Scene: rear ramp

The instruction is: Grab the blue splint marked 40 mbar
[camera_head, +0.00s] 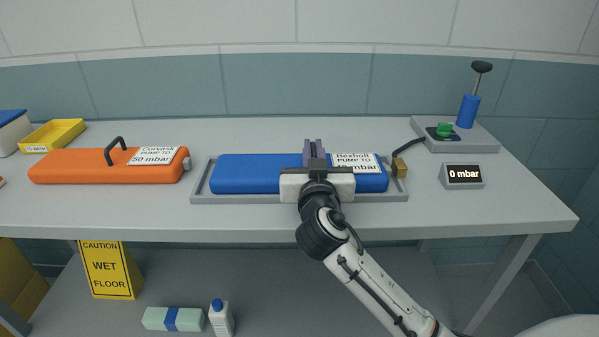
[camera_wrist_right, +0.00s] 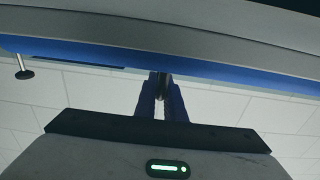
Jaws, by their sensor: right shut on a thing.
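The blue splint (camera_head: 250,173) lies flat in a shallow grey tray (camera_head: 200,188) on the bench. Its white label (camera_head: 368,160) reads "Bexholt PUMP TO" and a mbar figure that my wrist partly covers. My right gripper (camera_head: 314,150) is over the splint, just left of the label. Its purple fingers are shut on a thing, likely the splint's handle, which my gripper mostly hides. In the right wrist view the fingers (camera_wrist_right: 160,92) are close together around a dark piece, beside the splint's blue edge (camera_wrist_right: 235,72). My left gripper is out of view.
An orange splint (camera_head: 80,168) with a black handle, marked 50 mbar, lies to the left. A brass-coloured connector (camera_head: 400,167) with a hose stands at the tray's right end. A pump base (camera_head: 470,142) and a display (camera_head: 463,176) reading 0 mbar stand farther right.

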